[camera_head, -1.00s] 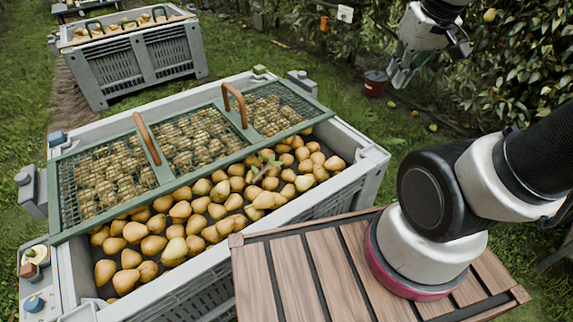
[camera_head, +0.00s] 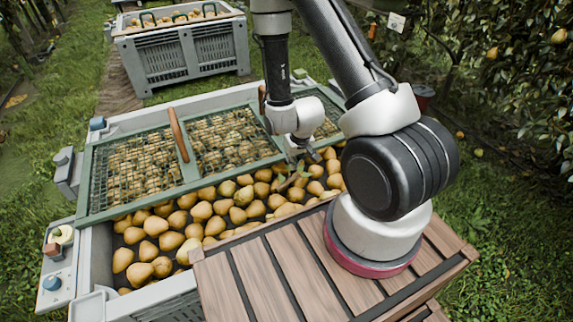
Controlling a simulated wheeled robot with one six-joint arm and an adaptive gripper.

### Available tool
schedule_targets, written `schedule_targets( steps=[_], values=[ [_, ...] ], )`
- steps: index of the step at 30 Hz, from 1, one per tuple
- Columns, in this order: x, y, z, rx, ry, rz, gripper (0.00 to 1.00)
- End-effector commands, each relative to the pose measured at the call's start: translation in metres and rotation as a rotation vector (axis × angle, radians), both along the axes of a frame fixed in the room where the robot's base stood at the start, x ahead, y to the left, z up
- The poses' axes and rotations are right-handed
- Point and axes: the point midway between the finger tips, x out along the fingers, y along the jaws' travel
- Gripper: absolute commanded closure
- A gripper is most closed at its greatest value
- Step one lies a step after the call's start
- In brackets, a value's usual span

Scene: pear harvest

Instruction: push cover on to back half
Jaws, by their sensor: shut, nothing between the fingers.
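The cover (camera_head: 137,213) is a green frame with wire mesh and brown arched handles (camera_head: 179,135). It lies across the back half of the grey crate (camera_head: 97,262), and the front half shows bare pears (camera_head: 203,211). My arm reaches over the crate and hides the cover's right part. My gripper (camera_head: 301,160) is shut and empty, pointing down by the cover's front edge, right of its middle. I cannot tell whether it touches the cover.
A slatted wooden deck (camera_head: 270,275) stands in front of the crate. A leafy twig (camera_head: 290,182) lies on the pears below my gripper. Another crate of pears (camera_head: 190,58) stands behind on the grass. A box with knobs (camera_head: 58,262) sits at the left.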

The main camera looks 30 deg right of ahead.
Motion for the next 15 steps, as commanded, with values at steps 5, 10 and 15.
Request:
schedule_targets(
  steps=[5, 10, 15],
  values=[
    [0.006, 0.0, -0.024, 0.0, 0.002, 0.0, 1.0],
    [0.017, 0.0, -0.059, 0.0, 0.002, 0.0, 1.0],
    [0.027, 0.0, -0.093, 0.0, 0.002, 0.0, 1.0]
  ],
)
